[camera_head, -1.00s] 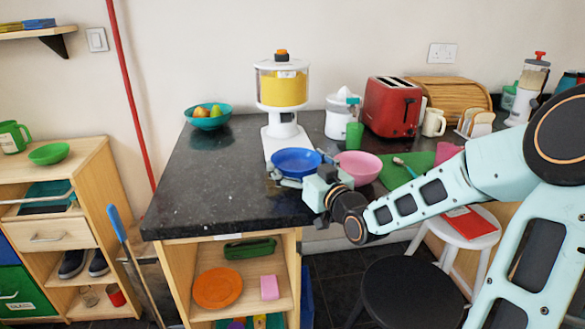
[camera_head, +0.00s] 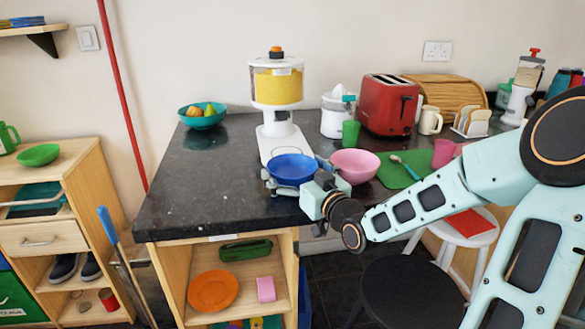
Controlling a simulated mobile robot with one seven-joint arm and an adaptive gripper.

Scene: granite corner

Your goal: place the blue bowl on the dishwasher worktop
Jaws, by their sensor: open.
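The blue bowl (camera_head: 292,168) sits at the front of the dark granite worktop (camera_head: 205,190), before the white base of the food processor and left of the pink bowl. My gripper (camera_head: 293,179) reaches in from the right at the counter's front edge. Its jaws are open, with finger parts showing at the left and right of the blue bowl. The bowl hides part of the fingers, and I cannot tell whether they touch it or whether its underside rests on the stone. I cannot make out a dishwasher front in this view.
The food processor (camera_head: 277,95) stands close behind the blue bowl. The pink bowl (camera_head: 354,163) and green mat (camera_head: 397,174) are to the right. A teal fruit bowl (camera_head: 203,117) is at the back left. The left worktop is clear. A black stool (camera_head: 412,292) stands below my arm.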

